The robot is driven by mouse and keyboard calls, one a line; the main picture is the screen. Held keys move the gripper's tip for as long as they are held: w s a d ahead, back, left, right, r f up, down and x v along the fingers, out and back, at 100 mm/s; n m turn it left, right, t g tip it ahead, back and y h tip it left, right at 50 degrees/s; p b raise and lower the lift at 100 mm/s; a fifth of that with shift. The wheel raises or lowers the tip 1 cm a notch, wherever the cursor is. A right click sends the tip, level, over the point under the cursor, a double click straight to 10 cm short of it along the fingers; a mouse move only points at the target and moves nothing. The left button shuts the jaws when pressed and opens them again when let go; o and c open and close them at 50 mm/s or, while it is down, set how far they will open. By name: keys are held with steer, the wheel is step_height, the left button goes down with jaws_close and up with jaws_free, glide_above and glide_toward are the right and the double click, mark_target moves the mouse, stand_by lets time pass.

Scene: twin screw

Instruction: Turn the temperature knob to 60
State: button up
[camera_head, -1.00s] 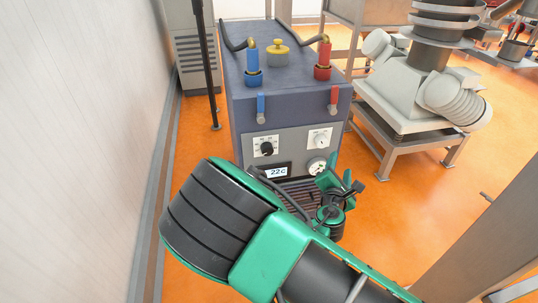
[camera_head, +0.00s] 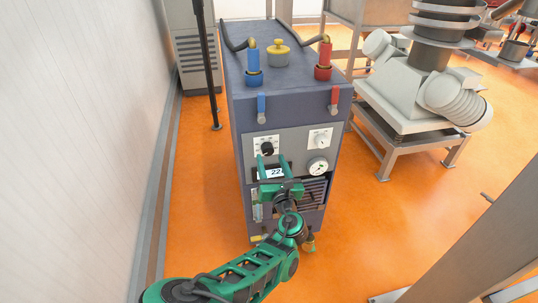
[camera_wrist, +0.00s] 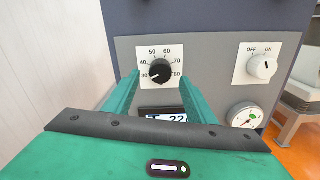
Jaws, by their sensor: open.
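The black temperature knob (camera_wrist: 159,71) sits on a white square dial plate with numbers from 30 to 80; it also shows in the head view (camera_head: 267,148). Its white pointer mark points to the lower left, near the 30 end of the scale. My gripper (camera_wrist: 160,82) is open in the wrist view, with one green finger on each side of the knob. I cannot tell whether the fingers touch it or are short of it. In the head view my gripper (camera_head: 271,158) is at the machine's front, just below the knob.
A display (camera_wrist: 165,117) reading 22 is partly hidden behind my gripper. An OFF/ON switch (camera_wrist: 262,66), pointing towards ON, and a round gauge (camera_wrist: 245,116) are to the right. The blue-grey machine (camera_head: 240,110) stands on an orange floor, with a wall (camera_head: 110,130) at left.

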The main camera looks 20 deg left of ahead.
mark_target(268, 152)
steer(key=shift+x, duration=2.15)
steer(key=c, duration=1)
steer(key=shift+a, duration=0.1)
steer(key=shift+c, duration=0.2)
